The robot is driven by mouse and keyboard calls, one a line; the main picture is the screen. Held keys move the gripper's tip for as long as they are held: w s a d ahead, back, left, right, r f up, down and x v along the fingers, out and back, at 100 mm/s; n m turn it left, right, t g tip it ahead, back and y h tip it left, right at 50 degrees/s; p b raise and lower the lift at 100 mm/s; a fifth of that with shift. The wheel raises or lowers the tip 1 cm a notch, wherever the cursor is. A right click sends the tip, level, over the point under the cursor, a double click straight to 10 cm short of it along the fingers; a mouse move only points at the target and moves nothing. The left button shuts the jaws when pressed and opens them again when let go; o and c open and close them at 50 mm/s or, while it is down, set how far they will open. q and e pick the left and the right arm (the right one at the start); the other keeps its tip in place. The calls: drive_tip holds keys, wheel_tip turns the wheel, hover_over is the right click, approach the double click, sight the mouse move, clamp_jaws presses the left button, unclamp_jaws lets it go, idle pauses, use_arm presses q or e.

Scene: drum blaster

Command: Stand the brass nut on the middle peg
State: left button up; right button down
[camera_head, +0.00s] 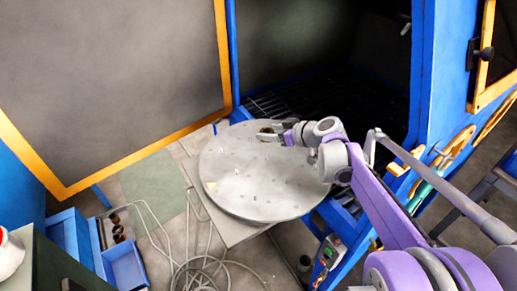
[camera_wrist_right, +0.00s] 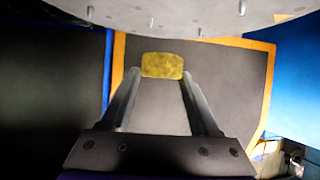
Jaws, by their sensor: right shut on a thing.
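The brass nut (camera_wrist_right: 162,66) is a yellow, blocky piece held between the fingertips of my right gripper (camera_wrist_right: 161,76) in the right wrist view. In the head view my right gripper (camera_head: 276,134) is over the far edge of the round grey turntable (camera_head: 250,205), and the nut there is small and hard to make out. Several small pegs stand on the turntable; some show along its underside-up edge in the right wrist view (camera_wrist_right: 198,14). I cannot tell clearly which is the middle peg. The nut looks apart from the pegs. My left gripper is not in view.
The blue cabinet's dark opening (camera_head: 330,95) with a grate lies behind the turntable. Its open door (camera_head: 110,85), edged in orange, stands at the left. A loose cable (camera_head: 205,270) and blue bins (camera_head: 125,265) are at the lower left.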

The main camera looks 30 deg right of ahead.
hover_over(269, 162)
wheel_tip(269, 162, down, 5)
drive_tip(key=shift+s+d+f+b, duration=0.1)
drive_tip(key=shift+s+f+b, duration=0.05)
drive_tip(key=shift+b, duration=0.25)
drive_tip(key=shift+f+b, duration=0.3)
drive_tip(key=shift+f, duration=1.9)
drive_tip(key=shift+c, duration=0.6)
unclamp_jaws()
drive_tip(key=p+v, duration=0.1)
drive_tip(key=v, duration=1.1)
